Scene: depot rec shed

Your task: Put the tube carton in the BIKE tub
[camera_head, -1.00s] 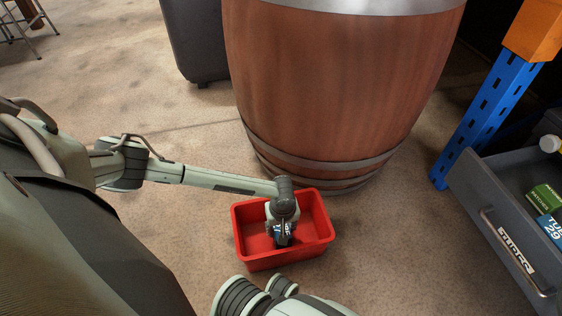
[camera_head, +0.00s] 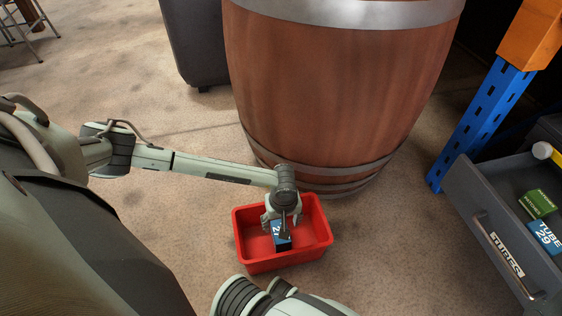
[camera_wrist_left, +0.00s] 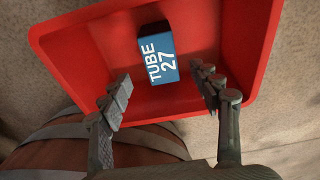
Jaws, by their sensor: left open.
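A blue tube carton marked "TUBE 27" (camera_wrist_left: 159,58) lies inside the red tub (camera_wrist_left: 93,40), on its floor. In the head view the carton (camera_head: 281,241) is partly covered by my left gripper (camera_head: 283,222), and the red tub (camera_head: 258,262) stands on the floor. In the left wrist view my left gripper (camera_wrist_left: 163,98) is open, its fingers apart and nothing between them, with the carton beyond the fingertips. No BIKE label shows on the tub. My right gripper is not in view.
A large wooden barrel (camera_head: 335,90) stands right behind the tub.

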